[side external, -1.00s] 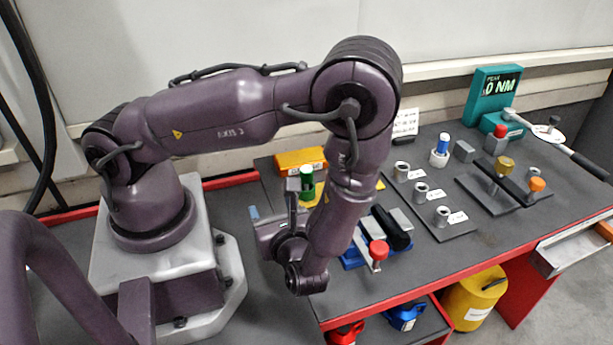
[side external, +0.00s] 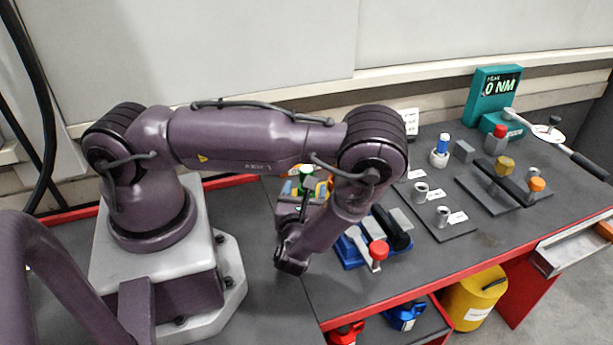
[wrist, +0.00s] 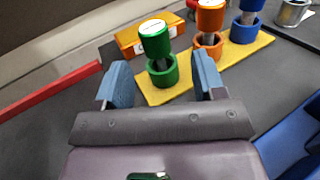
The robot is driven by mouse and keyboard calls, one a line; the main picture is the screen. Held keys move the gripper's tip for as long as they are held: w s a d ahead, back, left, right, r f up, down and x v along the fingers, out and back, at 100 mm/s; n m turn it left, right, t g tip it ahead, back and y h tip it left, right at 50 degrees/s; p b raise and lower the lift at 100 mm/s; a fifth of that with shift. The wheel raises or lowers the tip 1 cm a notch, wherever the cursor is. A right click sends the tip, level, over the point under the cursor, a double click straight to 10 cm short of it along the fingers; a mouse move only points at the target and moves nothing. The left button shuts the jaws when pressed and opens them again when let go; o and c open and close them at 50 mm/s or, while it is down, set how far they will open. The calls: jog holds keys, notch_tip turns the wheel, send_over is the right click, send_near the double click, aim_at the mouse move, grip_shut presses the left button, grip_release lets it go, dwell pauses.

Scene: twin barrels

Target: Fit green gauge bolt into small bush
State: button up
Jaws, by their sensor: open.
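The green gauge bolt (wrist: 154,38) stands upright in a green ring holder (wrist: 162,72) on a yellow strip (wrist: 182,90) in the wrist view. Its green head also shows in the side view (side external: 306,171), partly hidden by my arm. My gripper (wrist: 161,80) is open, with its blue fingers to the left and right of the green holder in the picture and nothing held between them. Metal bushes with labels stand on a dark plate in the side view, two of them clear, one (side external: 421,191) and one (side external: 442,216). I cannot tell which is the small bush.
An orange bolt (wrist: 209,16) and a blue bolt (wrist: 246,18) stand in holders beside the green one. An orange-yellow box (wrist: 128,41) lies behind. A blue tray (side external: 352,252) with a red-topped tool (side external: 378,251) sits near the bench front. A torque display (side external: 493,95) stands farther back.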

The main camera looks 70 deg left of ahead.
jog(key=shift+x, duration=2.7)
jog(key=shift+s, duration=0.15)
jog(key=c, duration=1.1)
jog(key=shift+r, duration=0.2)
notch_tip(320, 180, up, 9)
jog(key=shift+f, duration=0.1)
jog(key=shift+w+d+r, duration=0.1)
jog(key=shift+w+r, duration=0.15)
jog(key=shift+w, duration=0.05)
jog(key=w+d, duration=0.6)
jog(key=w, duration=0.1)
jog(key=w+d, duration=0.6)
jog(key=w, duration=0.2)
jog(key=w+d, duration=0.6)
jog(key=w, duration=0.2)
jog(key=shift+w+r, duration=0.2)
jog(key=shift+r, duration=0.2)
